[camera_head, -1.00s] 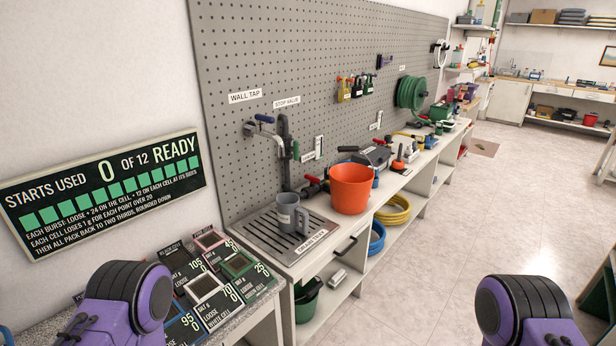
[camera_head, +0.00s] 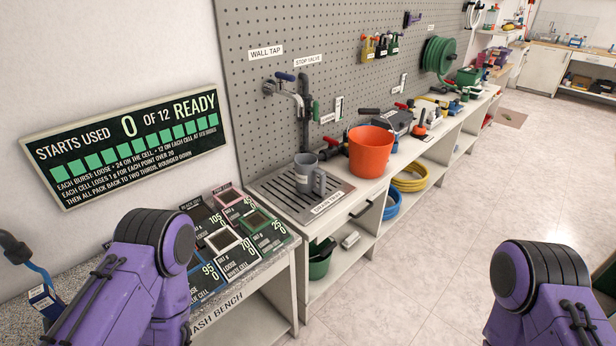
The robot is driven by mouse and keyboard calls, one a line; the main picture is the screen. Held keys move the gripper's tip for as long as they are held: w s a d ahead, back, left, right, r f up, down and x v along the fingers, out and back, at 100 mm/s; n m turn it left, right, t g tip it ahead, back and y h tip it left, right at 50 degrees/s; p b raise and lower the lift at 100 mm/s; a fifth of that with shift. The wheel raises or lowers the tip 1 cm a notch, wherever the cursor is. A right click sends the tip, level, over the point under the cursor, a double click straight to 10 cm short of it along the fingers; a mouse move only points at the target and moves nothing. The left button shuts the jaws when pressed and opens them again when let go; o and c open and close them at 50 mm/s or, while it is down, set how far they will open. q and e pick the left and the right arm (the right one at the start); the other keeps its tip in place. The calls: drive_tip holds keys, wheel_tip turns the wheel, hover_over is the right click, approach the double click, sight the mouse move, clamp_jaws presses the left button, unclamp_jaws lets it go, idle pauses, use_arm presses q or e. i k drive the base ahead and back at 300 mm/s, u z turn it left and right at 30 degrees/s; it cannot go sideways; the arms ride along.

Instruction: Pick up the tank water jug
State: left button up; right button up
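A grey jug (camera_head: 309,174) with a handle on its right side and a small label stands upright on the metal drain tray (camera_head: 281,201), below the wall tap (camera_head: 283,92). I cannot read its label, so I cannot tell whether it is the tank water jug. My two purple arms show at the lower left and lower right, both well apart from the jug. Neither gripper shows in the view.
An orange bucket (camera_head: 371,153) stands right of the jug, close to it. The wash bench (camera_head: 262,285) at front left carries several coloured cell panels. Tools crowd the counter farther right. The tiled floor (camera_head: 440,215) is clear.

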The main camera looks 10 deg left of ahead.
sight(306, 171)
drive_tip(key=z, duration=1.15)
drive_tip(key=i, duration=1.6)
drive_tip(key=u, duration=0.8)
